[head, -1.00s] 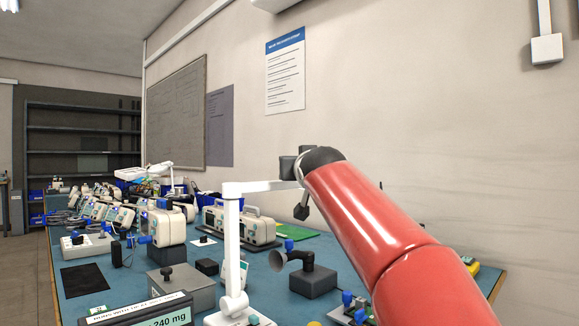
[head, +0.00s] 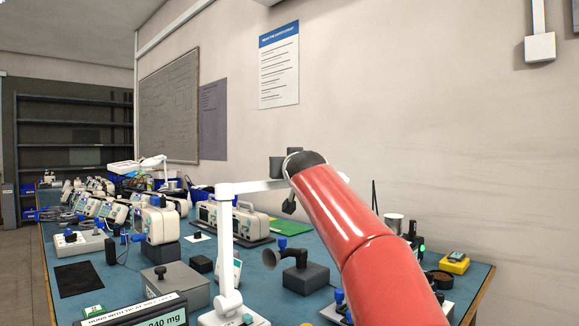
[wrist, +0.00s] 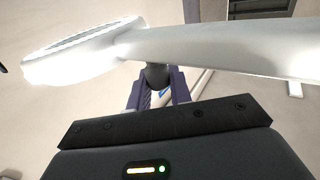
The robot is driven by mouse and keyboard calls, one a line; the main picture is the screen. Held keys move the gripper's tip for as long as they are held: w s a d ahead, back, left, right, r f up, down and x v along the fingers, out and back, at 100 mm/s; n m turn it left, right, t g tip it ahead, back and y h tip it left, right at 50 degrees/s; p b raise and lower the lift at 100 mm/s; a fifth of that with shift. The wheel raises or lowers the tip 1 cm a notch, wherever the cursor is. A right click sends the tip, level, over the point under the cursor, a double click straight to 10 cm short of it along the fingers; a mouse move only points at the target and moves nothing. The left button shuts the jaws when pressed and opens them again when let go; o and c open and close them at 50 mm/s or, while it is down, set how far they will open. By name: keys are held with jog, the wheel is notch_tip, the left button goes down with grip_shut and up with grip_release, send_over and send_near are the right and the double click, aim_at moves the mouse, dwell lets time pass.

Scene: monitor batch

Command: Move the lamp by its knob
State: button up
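The white lamp has its post (head: 225,250) standing on the bench, with a horizontal arm (head: 243,187) reaching right behind my red arm. In the wrist view the lamp's round, lit head (wrist: 70,55) is at the upper left and its white arm (wrist: 225,50) runs to the right. A dark knob (wrist: 156,74) hangs below the lamp where head and arm meet. My gripper (wrist: 158,92) has one dark purple finger on each side of the knob, and both appear to touch it. In the head view my arm hides the fingers and most of the lamp head.
The blue bench (head: 185,240) is crowded. A grey box with a black knob (head: 172,285) and a dark block with a horn (head: 303,275) stand near the lamp post. A yellow device (head: 454,262) lies at the right edge. The wall is close behind.

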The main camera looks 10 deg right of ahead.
grip_shut()
jog(key=s+d+m+g+h+b, duration=0.3)
jog(key=s+m+g+h+b, duration=0.2)
jog(key=s+m+h+b, duration=0.3)
jog(key=shift+s+h, duration=2)
jog(key=shift+s, duration=0.55)
jog(key=o, duration=0.6)
grip_release()
